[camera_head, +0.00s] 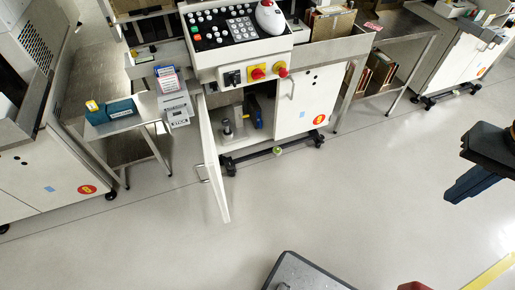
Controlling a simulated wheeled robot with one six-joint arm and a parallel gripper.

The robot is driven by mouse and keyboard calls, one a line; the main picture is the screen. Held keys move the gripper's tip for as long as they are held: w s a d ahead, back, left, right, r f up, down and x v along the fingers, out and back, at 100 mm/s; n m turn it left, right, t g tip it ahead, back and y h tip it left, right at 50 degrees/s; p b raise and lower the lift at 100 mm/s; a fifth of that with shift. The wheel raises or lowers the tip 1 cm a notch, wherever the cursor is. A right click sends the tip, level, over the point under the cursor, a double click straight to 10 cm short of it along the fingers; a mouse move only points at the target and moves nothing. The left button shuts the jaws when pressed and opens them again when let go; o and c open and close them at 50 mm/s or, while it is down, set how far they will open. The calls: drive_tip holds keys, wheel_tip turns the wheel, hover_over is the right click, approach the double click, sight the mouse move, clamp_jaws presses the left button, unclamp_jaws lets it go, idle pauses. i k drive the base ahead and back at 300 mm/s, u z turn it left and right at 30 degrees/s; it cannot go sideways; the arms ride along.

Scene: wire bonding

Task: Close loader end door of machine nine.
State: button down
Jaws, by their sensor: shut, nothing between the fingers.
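The middle machine (305,100) has a white cabinet with a round red-and-yellow label, its number too small to read surely. Its left cabinet door (213,165) stands swung open toward me, seen nearly edge-on, with a handle (202,174) on its left side. The open compartment (240,120) shows a metal cylinder and a blue part inside. The right door (305,103) of the same cabinet is closed. My gripper (452,196) is at the right edge, shut and empty, well apart from the open door.
A small side table (125,122) with a teal box stands left of the open door, and another machine (40,170) stands farther left. A metal table (400,30) and a further machine (460,55) stand on the right. The floor (330,200) before the door is clear.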

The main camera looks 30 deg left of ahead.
sight(211, 163)
drive_tip(key=z, duration=0.65)
drive_tip(key=k, duration=1.3)
drive_tip(key=u, duration=2.15)
drive_tip(key=i, duration=0.8)
drive_tip(key=z, duration=0.35)
